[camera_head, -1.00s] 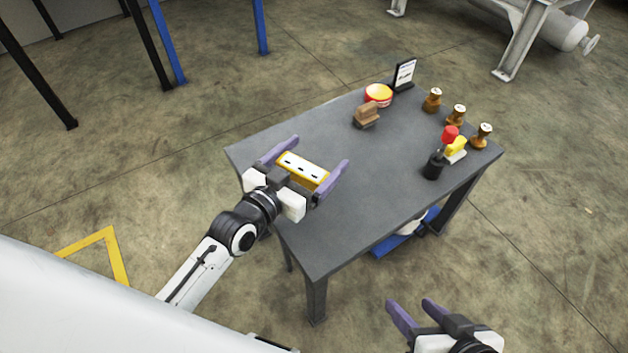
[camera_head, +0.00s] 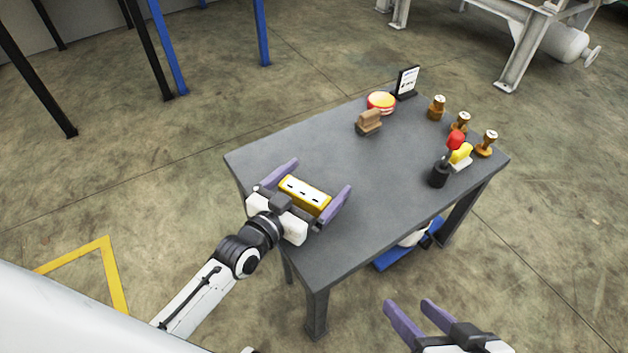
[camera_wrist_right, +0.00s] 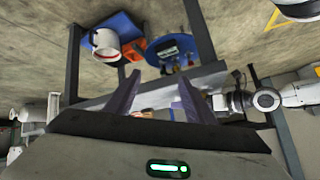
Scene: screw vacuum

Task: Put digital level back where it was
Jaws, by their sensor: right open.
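The digital level (camera_head: 304,196) is a yellow bar with a pale top face carrying dark marks. It lies across the jaws of my left gripper (camera_head: 325,175), with one purple finger at each end. The fingers are wide apart, and the level moves along with them. It is over the near left part of the grey table (camera_head: 350,240); I cannot tell whether it touches the top. My right gripper (camera_head: 408,304) is open and empty, off the table's near right side. Its two purple fingers also show in the right wrist view (camera_wrist_right: 158,92).
A brown block (camera_head: 369,122), a red and yellow round container (camera_head: 381,103) and a small sign (camera_head: 406,82) stand at the table's back. Several brass-coloured pieces (camera_head: 461,122) and a black, red-topped tool (camera_head: 440,173) stand at the right. The table's middle is clear.

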